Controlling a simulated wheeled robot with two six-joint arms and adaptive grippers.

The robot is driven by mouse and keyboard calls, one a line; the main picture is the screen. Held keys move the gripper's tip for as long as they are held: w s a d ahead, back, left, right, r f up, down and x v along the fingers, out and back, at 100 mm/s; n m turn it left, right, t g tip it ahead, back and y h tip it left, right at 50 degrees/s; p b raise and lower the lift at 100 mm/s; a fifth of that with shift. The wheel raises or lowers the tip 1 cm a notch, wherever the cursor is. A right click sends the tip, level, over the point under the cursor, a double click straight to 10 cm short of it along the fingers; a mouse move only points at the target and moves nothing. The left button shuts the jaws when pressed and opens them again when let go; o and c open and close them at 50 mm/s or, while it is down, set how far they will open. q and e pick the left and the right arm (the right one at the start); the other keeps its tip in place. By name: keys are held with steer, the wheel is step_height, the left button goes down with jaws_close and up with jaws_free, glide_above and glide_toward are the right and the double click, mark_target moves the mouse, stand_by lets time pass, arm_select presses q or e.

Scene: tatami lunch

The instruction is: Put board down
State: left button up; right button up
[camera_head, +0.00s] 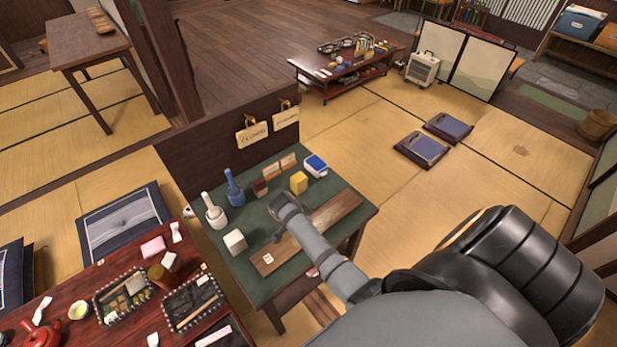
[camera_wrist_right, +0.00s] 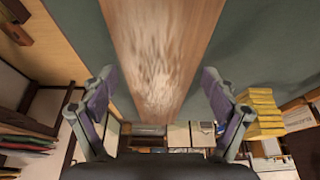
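The board (camera_head: 335,212) is a long flat brown wooden plank lying on the green top of the small table (camera_head: 240,275). A small white label shows near its left end. My right arm reaches across it and hides its middle part. My right gripper (camera_head: 280,226) is over the board's far edge. In the right wrist view the board (camera_wrist_right: 162,50) runs between the two spread fingers of the right gripper (camera_wrist_right: 160,88), with a gap on each side. The gripper is open and holds nothing. My left gripper is not in view.
On the green table stand a white cube (camera_head: 235,241), a yellow block (camera_head: 298,182), a blue-and-white box (camera_head: 316,165), a blue bottle-like item (camera_head: 234,187) and a white one (camera_head: 214,212). A dark partition (camera_head: 215,150) borders the table's back. A red table (camera_head: 75,290) with trays is at left.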

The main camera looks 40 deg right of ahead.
steer(key=shift+o, duration=0.3)
steer(key=shift+d, duration=0.1)
steer(key=shift+r, duration=0.15)
steer(key=p+v, duration=1.1)
steer(key=v, duration=0.1)
steer(key=shift+d, duration=0.1)
